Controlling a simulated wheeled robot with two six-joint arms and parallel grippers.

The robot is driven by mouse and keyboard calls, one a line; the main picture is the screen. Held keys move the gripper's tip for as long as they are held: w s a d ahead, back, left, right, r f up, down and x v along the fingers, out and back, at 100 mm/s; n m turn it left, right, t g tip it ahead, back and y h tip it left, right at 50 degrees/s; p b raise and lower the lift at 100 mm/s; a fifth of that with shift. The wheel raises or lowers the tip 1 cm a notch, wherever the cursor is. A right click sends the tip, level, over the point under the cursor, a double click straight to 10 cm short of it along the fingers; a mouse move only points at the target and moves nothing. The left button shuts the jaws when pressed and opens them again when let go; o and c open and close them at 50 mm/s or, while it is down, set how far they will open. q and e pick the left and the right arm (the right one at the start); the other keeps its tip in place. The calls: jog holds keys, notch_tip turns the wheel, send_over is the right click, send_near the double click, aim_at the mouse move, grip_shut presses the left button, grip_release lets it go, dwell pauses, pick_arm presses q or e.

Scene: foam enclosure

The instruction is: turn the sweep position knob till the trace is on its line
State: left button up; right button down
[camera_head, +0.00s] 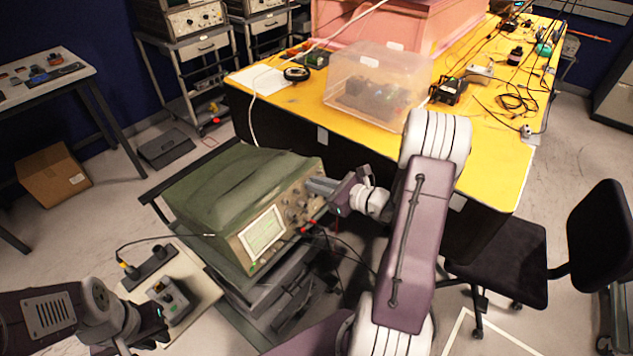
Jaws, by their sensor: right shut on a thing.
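The oscilloscope (215,200), a green-covered box with a beige front panel, stands on a cart. Its lit pale screen (262,233) faces lower right; the trace and its line are too small to make out. Knobs (297,208) cover the panel to the right of the screen. My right gripper (310,186) is at the upper right of the panel, shut on a knob that its fingers hide, seemingly the sweep position knob. My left gripper (163,322) is low at the left, apart from the oscilloscope, beside a small device; its fingers are not clear.
The small grey-green device (170,298) sits on a light board left of the cart. Cables (345,245) hang from the panel front. A yellow table (470,150) with a clear plastic box (378,85) is behind my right arm. A black chair (510,262) stands at right.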

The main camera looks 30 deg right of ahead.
jog(key=shift+m+p, duration=0.4)
jog(key=shift+m, duration=0.8)
jog(key=c, duration=1.5)
grip_release()
jog(key=shift+o, duration=0.2)
jog(key=v, duration=0.9)
